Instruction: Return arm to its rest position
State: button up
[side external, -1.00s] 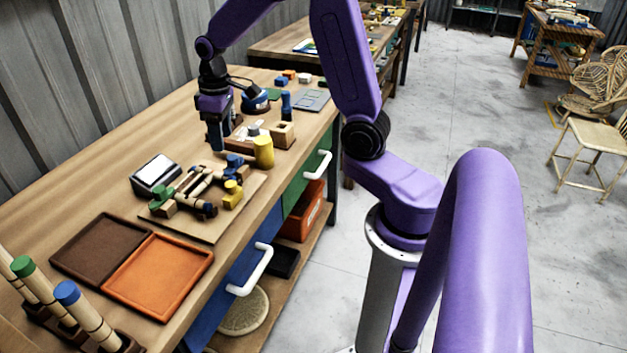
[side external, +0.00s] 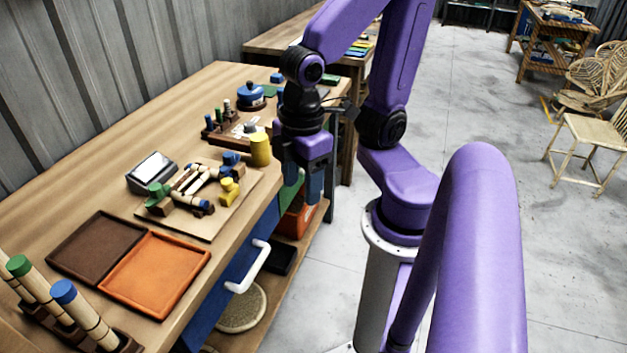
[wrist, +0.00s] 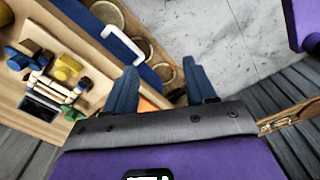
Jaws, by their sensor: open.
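My gripper (side external: 304,180) hangs beside the front edge of the workbench (side external: 60,200) in the side external view, pointing down. It is clear of the tabletop and holds nothing. In the wrist view my gripper (wrist: 163,92) shows two blue fingers spread apart, with nothing between them. Part of the bench's front and the floor lie below it.
On the bench are a bending board (side external: 245,200) with rattan pieces and pegs, a yellow cylinder (side external: 260,149), a brown tray (side external: 97,246) and an orange tray (side external: 154,273). Open floor (side external: 500,130) lies to the right.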

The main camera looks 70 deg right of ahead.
jog(key=shift+s+d+n, duration=0.25)
jog(key=shift+s+n, duration=0.05)
jog(key=shift+s, duration=0.75)
jog(key=shift+o, duration=0.2)
jog(key=shift+w, duration=0.1)
dwell(0.4)
